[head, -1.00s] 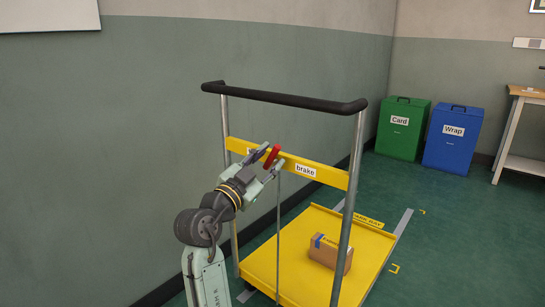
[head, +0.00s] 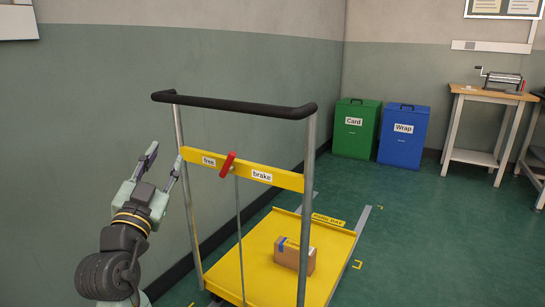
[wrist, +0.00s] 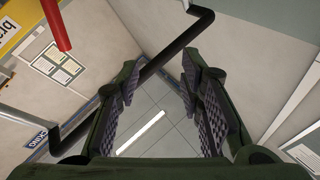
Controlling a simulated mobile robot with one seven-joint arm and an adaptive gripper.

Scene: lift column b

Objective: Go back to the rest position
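My gripper (head: 163,163) is open and empty, its fingers pointing up, to the left of the yellow trolley (head: 225,274). It is apart from the red brake lever (head: 227,165). The lever is on the yellow crossbar, between the "free" and "brake" labels, tilted with its top to the right. In the wrist view the two open fingers (wrist: 158,100) have nothing between them. The red lever (wrist: 56,24) shows at the upper left there, and the black handlebar (wrist: 172,52) crosses behind the fingers.
A cardboard box (head: 294,258) sits on the trolley deck. A green Card bin (head: 356,140) and a blue Wrap bin (head: 403,145) stand by the far wall. A workbench (head: 478,96) is at the right. The green wall is close on the left; floor is clear at the right.

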